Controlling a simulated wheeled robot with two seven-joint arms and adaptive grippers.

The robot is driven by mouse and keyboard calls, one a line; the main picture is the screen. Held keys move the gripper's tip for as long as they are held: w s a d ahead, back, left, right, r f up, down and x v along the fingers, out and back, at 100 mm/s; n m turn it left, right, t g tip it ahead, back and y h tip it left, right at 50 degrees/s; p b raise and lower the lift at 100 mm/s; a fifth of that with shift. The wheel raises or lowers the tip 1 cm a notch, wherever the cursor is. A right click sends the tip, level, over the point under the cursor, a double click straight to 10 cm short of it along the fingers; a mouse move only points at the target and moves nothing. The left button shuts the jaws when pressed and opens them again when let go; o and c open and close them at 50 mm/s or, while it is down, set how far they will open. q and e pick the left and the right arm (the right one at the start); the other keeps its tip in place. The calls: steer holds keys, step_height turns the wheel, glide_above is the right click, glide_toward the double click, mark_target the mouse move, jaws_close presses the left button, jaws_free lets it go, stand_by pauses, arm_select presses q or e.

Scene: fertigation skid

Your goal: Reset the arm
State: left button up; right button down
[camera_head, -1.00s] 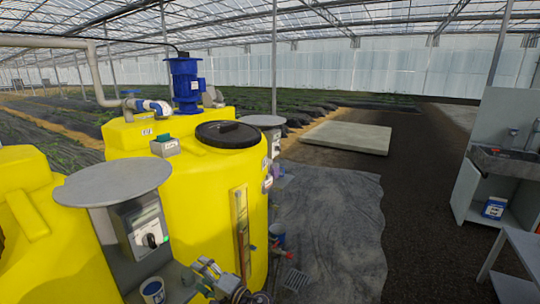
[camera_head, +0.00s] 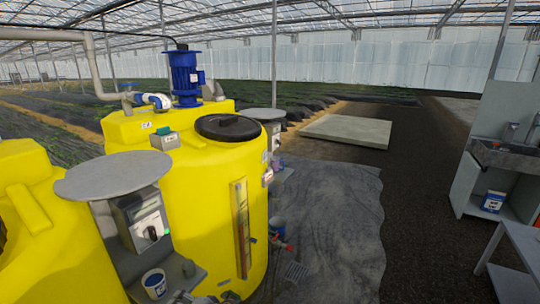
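A sliver of grey metal, seemingly part of my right gripper (camera_head: 185,297), shows at the bottom edge of the head view, below the white cup. Most of it is cut off, so its fingers cannot be judged open or shut. I see no object held in it. My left gripper and arm are not in view. A grey switch box (camera_head: 142,222) with a dark rotary knob and a green light sits under a round grey cover (camera_head: 112,176), above and left of that sliver.
Yellow tanks (camera_head: 205,200) fill the left, one with a black lid (camera_head: 228,128) and blue motor (camera_head: 186,76). A white cup (camera_head: 154,284) stands on a grey shelf. Dark ground (camera_head: 420,220) is open at centre right. A sink cabinet (camera_head: 490,180) and grey table (camera_head: 515,260) stand right.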

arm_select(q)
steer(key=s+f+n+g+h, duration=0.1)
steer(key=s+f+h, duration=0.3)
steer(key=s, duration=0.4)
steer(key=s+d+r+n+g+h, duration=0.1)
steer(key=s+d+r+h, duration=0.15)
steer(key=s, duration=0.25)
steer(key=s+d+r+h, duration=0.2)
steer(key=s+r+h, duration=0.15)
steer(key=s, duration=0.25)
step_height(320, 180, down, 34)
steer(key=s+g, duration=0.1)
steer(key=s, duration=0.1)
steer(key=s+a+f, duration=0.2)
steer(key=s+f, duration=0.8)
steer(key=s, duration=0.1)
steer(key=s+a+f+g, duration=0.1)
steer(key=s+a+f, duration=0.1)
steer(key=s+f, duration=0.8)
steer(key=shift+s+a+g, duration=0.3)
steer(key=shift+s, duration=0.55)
